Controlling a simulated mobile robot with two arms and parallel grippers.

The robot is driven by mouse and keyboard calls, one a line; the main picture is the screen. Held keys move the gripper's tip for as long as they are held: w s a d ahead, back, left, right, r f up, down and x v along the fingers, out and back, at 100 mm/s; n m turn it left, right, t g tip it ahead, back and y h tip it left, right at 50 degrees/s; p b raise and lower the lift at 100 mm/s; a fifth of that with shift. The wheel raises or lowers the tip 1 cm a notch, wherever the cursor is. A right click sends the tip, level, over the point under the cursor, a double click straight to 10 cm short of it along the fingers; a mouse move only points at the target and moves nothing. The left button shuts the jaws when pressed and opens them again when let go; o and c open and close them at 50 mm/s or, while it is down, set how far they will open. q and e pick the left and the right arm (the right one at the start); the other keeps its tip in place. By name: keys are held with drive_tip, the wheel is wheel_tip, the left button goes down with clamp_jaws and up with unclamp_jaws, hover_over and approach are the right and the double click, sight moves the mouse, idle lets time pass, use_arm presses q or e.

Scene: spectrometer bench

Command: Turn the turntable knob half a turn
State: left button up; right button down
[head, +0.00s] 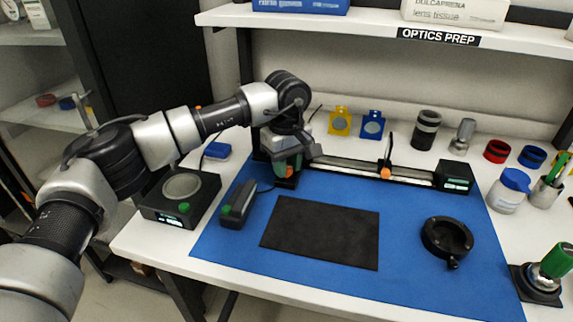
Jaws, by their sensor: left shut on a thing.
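My left gripper (290,157) reaches in from the left and points down over the left end of the optical rail. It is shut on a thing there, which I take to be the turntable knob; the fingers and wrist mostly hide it. Just below the fingers, a dark upright unit (289,181) with green and orange parts shows at the rail's end. The turntable itself cannot be made out clearly behind the gripper. My right gripper is not in view.
The rail (345,170) runs right to a black box with a display (455,177). An orange knob (385,174) sits on its carriage. A black mat (322,232) and a black ring mount (447,238) lie on the blue mat (400,285). A shelf (350,24) overhangs the back.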

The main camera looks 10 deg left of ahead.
use_arm(q)
drive_tip(key=shift+r+m, duration=0.15)
drive_tip(key=shift+m, duration=0.25)
drive_tip(key=o, duration=0.9)
wheel_tip(320, 180, up, 11)
drive_tip(key=shift+f, duration=0.15)
idle(0.3)
